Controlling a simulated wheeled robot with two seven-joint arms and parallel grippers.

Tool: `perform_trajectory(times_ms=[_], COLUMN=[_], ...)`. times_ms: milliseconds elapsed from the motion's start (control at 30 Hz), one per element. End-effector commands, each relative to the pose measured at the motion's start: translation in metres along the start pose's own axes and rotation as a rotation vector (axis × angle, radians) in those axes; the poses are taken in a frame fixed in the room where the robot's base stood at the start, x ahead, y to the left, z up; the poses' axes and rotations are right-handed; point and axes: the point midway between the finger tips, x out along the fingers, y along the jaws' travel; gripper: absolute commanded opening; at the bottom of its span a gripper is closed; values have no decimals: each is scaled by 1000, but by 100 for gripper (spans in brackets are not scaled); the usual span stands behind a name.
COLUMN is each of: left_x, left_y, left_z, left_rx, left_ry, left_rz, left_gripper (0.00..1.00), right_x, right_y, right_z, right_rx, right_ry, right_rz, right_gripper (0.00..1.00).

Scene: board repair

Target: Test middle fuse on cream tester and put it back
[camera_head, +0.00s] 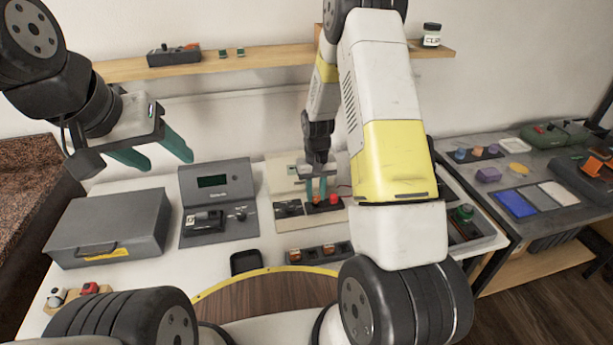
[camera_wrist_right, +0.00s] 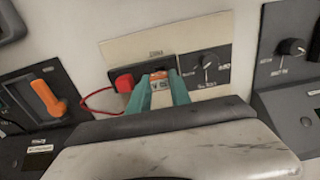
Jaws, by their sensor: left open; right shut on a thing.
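The cream tester (camera_head: 283,178) stands at the back of the white table, with a dark front panel, a knob and a red part (camera_head: 333,200). In the right wrist view, the cream tester (camera_wrist_right: 130,48) shows its red block (camera_wrist_right: 124,82) and knob (camera_wrist_right: 207,60). My right gripper (camera_head: 317,198) is shut on an orange-topped fuse (camera_wrist_right: 158,78) at the tester's panel. I cannot tell whether the fuse is fully seated. A dark fuse strip (camera_head: 318,254) with orange fuses lies in front of the tester. My left gripper (camera_head: 160,158) is open and empty, raised at the left.
A dark grey tester (camera_head: 215,182) and a grey case (camera_head: 105,225) stand left of the cream tester. A small black tray (camera_head: 245,262) lies in front. My right arm hides part of the table's right side. Another bench (camera_head: 480,195) stands at the right.

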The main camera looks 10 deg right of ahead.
Motion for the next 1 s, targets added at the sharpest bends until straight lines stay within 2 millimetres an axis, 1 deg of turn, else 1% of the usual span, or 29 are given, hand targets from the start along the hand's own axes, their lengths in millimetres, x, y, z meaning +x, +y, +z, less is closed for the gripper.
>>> perform_trajectory(times_ms=[267,667,1000], left_x=[0,0,0], left_y=[0,0,0], left_z=[0,0,0], left_rx=[0,0,0], left_ry=[0,0,0], left_rz=[0,0,0], left_gripper=[58,58,58], right_x=[1,8,8], right_y=[0,0,0], right_z=[0,0,0], right_rx=[0,0,0], right_ry=[0,-1,0], right_rz=[0,0,0], right_gripper=[0,0,0])
